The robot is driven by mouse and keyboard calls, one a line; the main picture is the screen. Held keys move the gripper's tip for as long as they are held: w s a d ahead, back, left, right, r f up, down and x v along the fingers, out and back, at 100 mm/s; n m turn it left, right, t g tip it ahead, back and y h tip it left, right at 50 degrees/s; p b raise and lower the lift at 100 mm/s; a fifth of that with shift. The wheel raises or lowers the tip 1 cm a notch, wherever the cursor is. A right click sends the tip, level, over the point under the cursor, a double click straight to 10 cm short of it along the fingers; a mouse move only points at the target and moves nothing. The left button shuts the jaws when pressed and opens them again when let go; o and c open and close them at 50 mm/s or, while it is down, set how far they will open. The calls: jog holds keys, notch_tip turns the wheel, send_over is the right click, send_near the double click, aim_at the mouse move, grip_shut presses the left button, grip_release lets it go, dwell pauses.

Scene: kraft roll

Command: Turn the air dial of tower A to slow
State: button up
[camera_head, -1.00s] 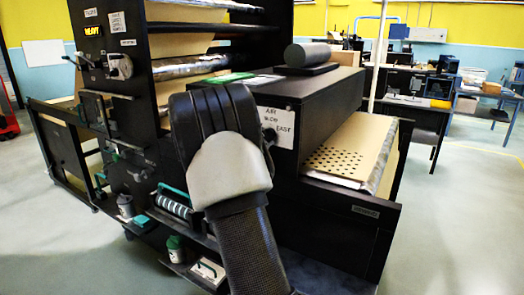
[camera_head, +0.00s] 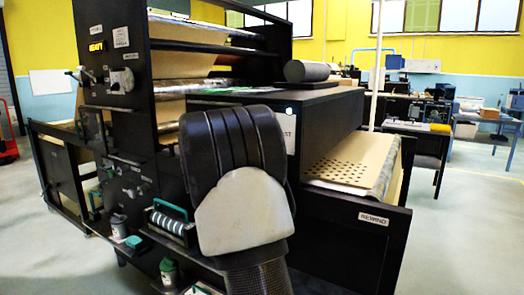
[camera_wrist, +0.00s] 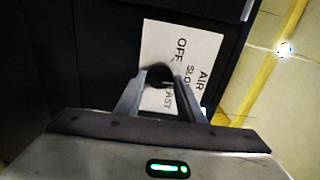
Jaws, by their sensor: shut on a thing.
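The air dial (camera_wrist: 158,74) is a dark knob on a white label plate (camera_wrist: 190,50) in the wrist view. The plate reads AIR, OFF, SLO(W) and (F)AST, with some letters hidden by my fingers. My gripper (camera_wrist: 160,82) is shut on the dial, one finger on each side. Which mark the dial points at cannot be told. In the head view my arm hides the dial and most of the plate; only the plate's right edge (camera_head: 291,135) shows, on the black box (camera_head: 325,108). No tower letter is readable.
A black machine frame with kraft paper rolls (camera_head: 185,60) stands left of my arm, with knobs (camera_head: 121,80) and a ribbed roller (camera_head: 170,222) on its side. A perforated kraft sheet (camera_head: 345,170) lies right, above a REWIND label (camera_head: 373,219). Open floor (camera_head: 460,230) lies to the right.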

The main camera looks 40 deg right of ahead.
dwell(0.3)
jog(key=o, duration=1)
jog(key=shift+o, duration=0.2)
jog(key=p+v, duration=0.1)
jog(key=v, duration=1.6)
jog(key=shift+a+p, duration=0.2)
jog(key=shift+p, duration=0.15)
jog(key=shift+s, duration=0.1)
